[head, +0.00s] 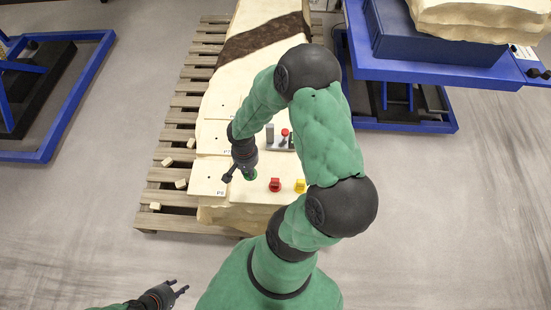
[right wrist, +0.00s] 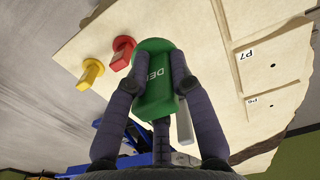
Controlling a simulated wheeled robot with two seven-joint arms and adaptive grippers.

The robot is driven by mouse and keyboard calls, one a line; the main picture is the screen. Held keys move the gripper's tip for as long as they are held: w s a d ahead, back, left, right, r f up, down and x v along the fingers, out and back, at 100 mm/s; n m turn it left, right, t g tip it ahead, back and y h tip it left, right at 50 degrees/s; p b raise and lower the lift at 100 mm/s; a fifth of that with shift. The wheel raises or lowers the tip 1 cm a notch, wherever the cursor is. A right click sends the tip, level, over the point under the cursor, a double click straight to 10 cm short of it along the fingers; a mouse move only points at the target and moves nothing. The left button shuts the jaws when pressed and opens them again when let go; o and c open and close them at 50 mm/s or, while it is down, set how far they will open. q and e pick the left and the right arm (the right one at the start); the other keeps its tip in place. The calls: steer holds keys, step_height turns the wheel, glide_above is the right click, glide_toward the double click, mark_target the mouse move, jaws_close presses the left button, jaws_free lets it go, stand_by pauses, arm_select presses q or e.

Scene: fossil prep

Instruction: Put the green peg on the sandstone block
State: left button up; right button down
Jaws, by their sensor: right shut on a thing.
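The sandstone block (head: 215,110) is a long cream slab with a dark brown band, lying on a wooden pallet. Its near face also shows in the right wrist view (right wrist: 225,30), with small holes and printed labels. My right gripper (head: 240,174) is low over the near end of the block. It is shut on the green peg (right wrist: 155,82), which has white letters and sits between both fingers. In the head view the green peg (head: 250,175) is partly hidden, and I cannot tell whether it touches the block. My left gripper (head: 179,287) is open and empty, low at the left, away from the block.
A red peg (head: 274,185) and a yellow peg (head: 300,186) stand on the block right of my gripper. A grey holder (head: 279,142) with small items is behind. Small stone chips lie on the pallet (head: 165,200). Blue lift frames (head: 420,68) stand either side.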

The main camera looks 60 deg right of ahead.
steer(key=shift+s+a+f, duration=0.15)
steer(key=shift+s+a, duration=0.05)
steer(key=shift+a, duration=0.05)
steer(key=w+d+f, duration=0.2)
steer(key=d+f, duration=0.1)
steer(key=w+d+f+b, duration=0.1)
steer(key=w+d+f, duration=0.2)
steer(key=d, duration=0.1)
steer(key=w+d+f+b, duration=0.1)
steer(key=w+d+f, duration=0.2)
steer(key=shift+w+d+f, duration=0.2)
steer(key=shift+w, duration=0.05)
steer(key=shift+w+d+f+b, duration=0.15)
steer(key=shift+f+b, duration=0.4)
steer(key=shift+f, duration=1.25)
steer(key=shift+f, duration=0.2)
steer(key=c, duration=1.1)
jaws_free()
steer(key=shift+r, duration=0.1)
